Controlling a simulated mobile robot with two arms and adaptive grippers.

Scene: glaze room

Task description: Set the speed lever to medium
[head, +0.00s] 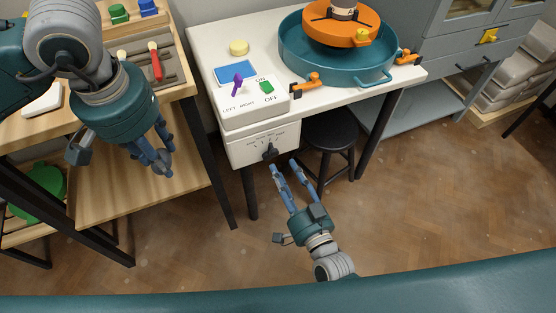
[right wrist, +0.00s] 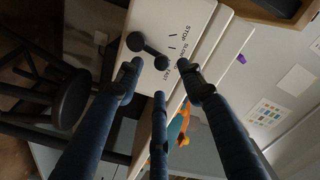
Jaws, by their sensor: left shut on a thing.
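The black speed lever (head: 270,152) is on the front of the white wheel cabinet, below small printed labels. In the right wrist view, the lever (right wrist: 148,50) slants toward the FAST end of the scale; its exact mark is hard to read. My right gripper (head: 283,165) is open and empty, its fingers pointing up at the cabinet just below the lever. In the right wrist view its fingertips (right wrist: 160,72) are spread near the lever, apart from it as far as I can tell. My left gripper (head: 161,160) is shut over the wooden bench, its held thing not discernible.
A teal basin (head: 337,66) with an orange wheel head (head: 341,24) stands on the white table (head: 218,42). A purple left-right switch (head: 237,84) and green switch (head: 266,87) sit above the lever. A black stool (head: 331,130) stands right of the cabinet. Floor in front is clear.

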